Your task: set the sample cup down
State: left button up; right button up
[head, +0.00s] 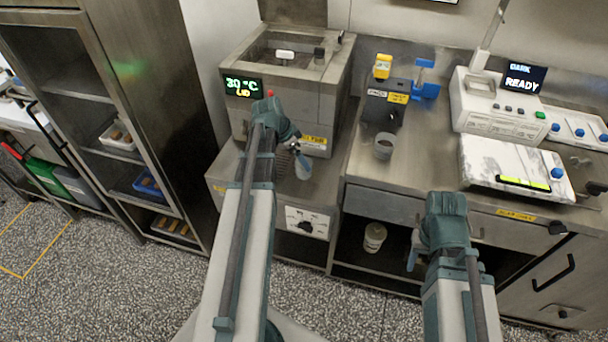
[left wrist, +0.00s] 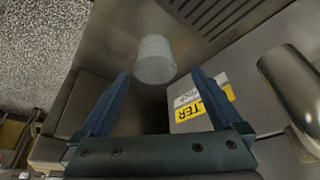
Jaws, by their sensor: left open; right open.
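A pale translucent cup (left wrist: 154,60) stands upright on a metal surface in the left wrist view, just past the fingertips of my left gripper (left wrist: 161,75). The fingers are open, one on each side of the cup's near end, with nothing visibly clamped. In the head view this cup (head: 304,168) is partly hidden by my left gripper (head: 296,152), on the ledge below the temperature unit. A second clear cup (head: 384,147) with dark contents stands on the right counter. My right gripper (head: 416,252) is open, low in front of the counter; its fingertips show only partly.
The temperature unit (head: 240,110) reads 30 °C. A white instrument (head: 490,105) reading READY and a white pad (head: 510,165) occupy the right counter. A jar (head: 374,238) stands on the shelf below.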

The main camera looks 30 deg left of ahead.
pick_arm(q)
jog(key=b+x, duration=0.2)
jog(key=s+b+x, duration=0.1)
jog(key=b+x, duration=0.1)
jog(key=shift+d+f, duration=0.1)
jog(key=shift+f, duration=0.15)
jog(key=shift+w+d+f+b, duration=0.15)
jog(key=shift+w+f+b, duration=0.2)
jog(key=shift+b, duration=0.2)
jog(key=shift+s, duration=0.1)
pick_arm(e)
notch_tip(320, 180, down, 5)
jog(key=shift+r, duration=0.1)
